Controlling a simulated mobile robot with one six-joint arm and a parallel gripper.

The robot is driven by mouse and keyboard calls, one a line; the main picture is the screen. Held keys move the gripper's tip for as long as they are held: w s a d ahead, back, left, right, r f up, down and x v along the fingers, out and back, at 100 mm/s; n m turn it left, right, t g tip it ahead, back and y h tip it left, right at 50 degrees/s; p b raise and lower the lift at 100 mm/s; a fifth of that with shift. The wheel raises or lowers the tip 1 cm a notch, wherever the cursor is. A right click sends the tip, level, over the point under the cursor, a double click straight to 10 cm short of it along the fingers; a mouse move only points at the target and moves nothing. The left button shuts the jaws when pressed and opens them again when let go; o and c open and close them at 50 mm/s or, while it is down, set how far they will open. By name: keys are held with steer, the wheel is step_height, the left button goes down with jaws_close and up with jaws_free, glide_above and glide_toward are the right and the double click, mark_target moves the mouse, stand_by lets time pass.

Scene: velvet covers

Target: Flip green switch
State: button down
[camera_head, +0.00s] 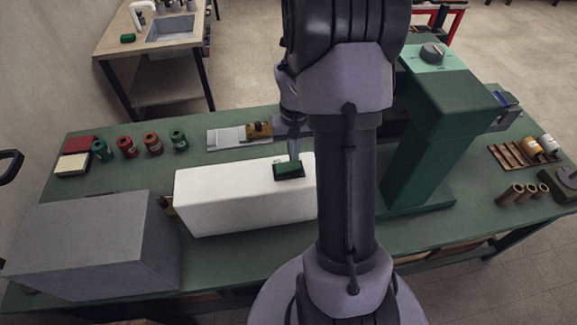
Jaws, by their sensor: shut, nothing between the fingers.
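The green switch (288,169) is a small green rocker in a dark frame. It sits on top of a long white box (240,195) on the green workbench. My gripper (294,157) points down from above, with its shut fingertips at the switch's back edge. Whether the tips touch the switch is too small to tell. My arm stands in front of the box's right end and hides it.
A grey box (85,245) stands front left on the workbench (110,182). Several small cans (126,147) stand at the back left. A green machine column (432,150) rises right of my arm. Wooden cylinders (510,195) stand at the far right.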

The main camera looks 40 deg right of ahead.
mark_target(293, 164)
steer(key=shift+f+b, duration=1.15)
steer(key=shift+f, duration=0.25)
stand_by(0.6)
steer(key=shift+r, duration=0.1)
step_height(293, 164, up, 7)
steer(key=p, duration=0.5)
steer(key=shift+p, duration=0.35)
steer(key=s+a+r+n+t+b, duration=0.1)
steer(key=s+a+t+b, duration=0.1)
steer(key=a+b, duration=0.6)
steer(key=s+a+r+t+b, duration=0.1)
steer(key=s+a+t+b, duration=0.1)
steer(key=a+b, duration=0.65)
steer(key=s+a+f+t+y+b, duration=0.1)
steer(key=s+a+f+y+b, duration=0.1)
steer(key=s+a, duration=0.6)
steer(key=a+b, duration=0.1)
steer(key=a, duration=0.2)
steer(key=shift+s+f+n+t+b, duration=0.2)
steer(key=shift+s+n+t+b, duration=0.1)
steer(key=shift+n+t, duration=0.1)
steer(key=shift+d, duration=0.1)
